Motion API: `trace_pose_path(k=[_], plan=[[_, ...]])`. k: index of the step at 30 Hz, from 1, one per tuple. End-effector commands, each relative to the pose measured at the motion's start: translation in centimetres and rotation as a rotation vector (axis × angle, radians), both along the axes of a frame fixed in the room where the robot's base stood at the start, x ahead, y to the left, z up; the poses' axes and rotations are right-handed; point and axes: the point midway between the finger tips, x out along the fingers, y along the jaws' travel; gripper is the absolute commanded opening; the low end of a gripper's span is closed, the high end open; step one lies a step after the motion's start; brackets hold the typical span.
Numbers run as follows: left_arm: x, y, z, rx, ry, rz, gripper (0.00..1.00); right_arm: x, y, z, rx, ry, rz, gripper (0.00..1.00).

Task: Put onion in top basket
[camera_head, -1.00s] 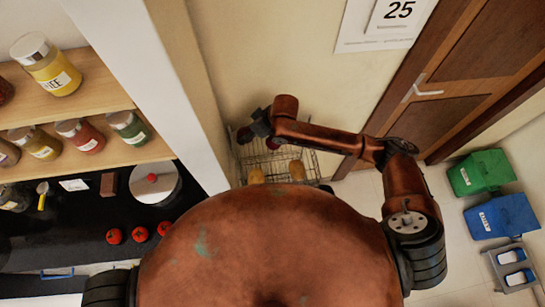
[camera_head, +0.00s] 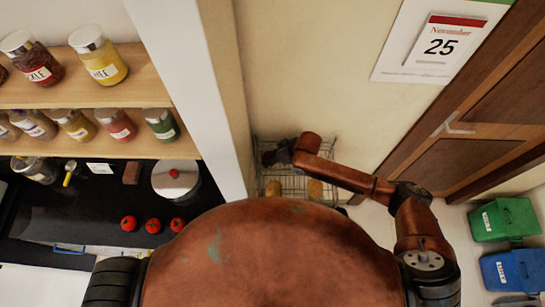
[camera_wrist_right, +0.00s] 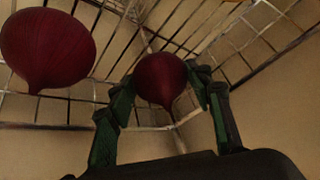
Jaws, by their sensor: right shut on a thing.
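My right gripper (camera_head: 278,156) is at the wire basket rack (camera_head: 327,150) by the wall in the head view. In the right wrist view my right gripper (camera_wrist_right: 163,88) has its fingers on both sides of a dark red onion (camera_wrist_right: 160,78) and is shut on it. A second red onion (camera_wrist_right: 48,50) is at the upper left of that view, apart from the fingers. Wire basket bars are behind both onions. Whether the held onion touches the wires I cannot tell. My left gripper is not in view.
Two yellow-brown potato-like items (camera_head: 273,189) (camera_head: 314,189) lie in the rack. A wall edge (camera_head: 222,100) stands close left of the rack. Left of it are shelves with jars (camera_head: 106,62) and a black counter with tomatoes (camera_head: 153,225). Green (camera_head: 505,219) and blue (camera_head: 514,269) bins stand right.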

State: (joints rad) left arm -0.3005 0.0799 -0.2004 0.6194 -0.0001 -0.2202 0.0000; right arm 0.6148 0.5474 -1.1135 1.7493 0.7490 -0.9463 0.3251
Motion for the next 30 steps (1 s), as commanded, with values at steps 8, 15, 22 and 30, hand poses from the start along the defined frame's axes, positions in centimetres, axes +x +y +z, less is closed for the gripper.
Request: trace_pose_path(k=[8,15,22,30], plan=[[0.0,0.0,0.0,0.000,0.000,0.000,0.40,0.0,0.0,-0.3,0.000,0.000,-0.001,0.56],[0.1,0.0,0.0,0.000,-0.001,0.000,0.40,0.0,0.0,-0.3,0.000,0.000,0.000,0.64],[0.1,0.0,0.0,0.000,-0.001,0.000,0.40,0.1,0.0,0.2,0.000,-0.002,0.000,0.64],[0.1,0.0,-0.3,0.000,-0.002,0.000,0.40,-0.9,-2.3,3.9,0.000,-0.002,-0.001,0.64]])
